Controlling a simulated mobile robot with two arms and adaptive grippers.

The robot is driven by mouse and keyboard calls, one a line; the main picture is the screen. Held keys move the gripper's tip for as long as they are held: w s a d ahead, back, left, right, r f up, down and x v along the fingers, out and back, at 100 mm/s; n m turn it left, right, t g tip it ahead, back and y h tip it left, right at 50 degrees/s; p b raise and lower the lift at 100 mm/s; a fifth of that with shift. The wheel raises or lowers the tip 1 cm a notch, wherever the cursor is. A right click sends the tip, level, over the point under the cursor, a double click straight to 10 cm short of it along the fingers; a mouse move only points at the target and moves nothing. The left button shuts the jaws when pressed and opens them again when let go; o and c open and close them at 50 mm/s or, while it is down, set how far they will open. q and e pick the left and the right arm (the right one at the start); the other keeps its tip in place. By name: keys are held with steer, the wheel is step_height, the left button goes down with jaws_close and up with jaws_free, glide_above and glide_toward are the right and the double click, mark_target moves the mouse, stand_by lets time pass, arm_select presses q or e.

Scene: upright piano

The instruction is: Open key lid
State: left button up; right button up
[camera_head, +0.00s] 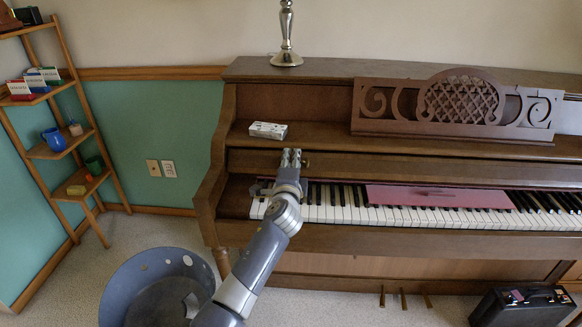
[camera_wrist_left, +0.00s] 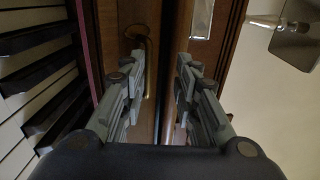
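The brown upright piano (camera_head: 330,238) fills the right of the head view. Its black and white keys (camera_head: 340,205) are exposed. A brown wooden board, seemingly the key lid (camera_head: 420,171), stands behind and above the keys. My left gripper (camera_head: 291,158) is at the left part of this board, above the keys. In the left wrist view the left gripper (camera_wrist_left: 158,75) is open, its fingers apart with a wooden edge between and beyond them. My right gripper is out of view.
A pink strip (camera_head: 440,196) lies along the back of the keys. A small silvery box (camera_head: 268,130) sits on the ledge just above my gripper. A candlestick (camera_head: 287,38) stands on top. A blue bin (camera_head: 150,285) and a black case (camera_head: 522,305) are on the floor.

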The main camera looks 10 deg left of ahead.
arm_select(q)
steer(key=s, duration=1.2)
steer(key=shift+d+r, duration=0.3)
steer(key=shift+d, duration=0.15)
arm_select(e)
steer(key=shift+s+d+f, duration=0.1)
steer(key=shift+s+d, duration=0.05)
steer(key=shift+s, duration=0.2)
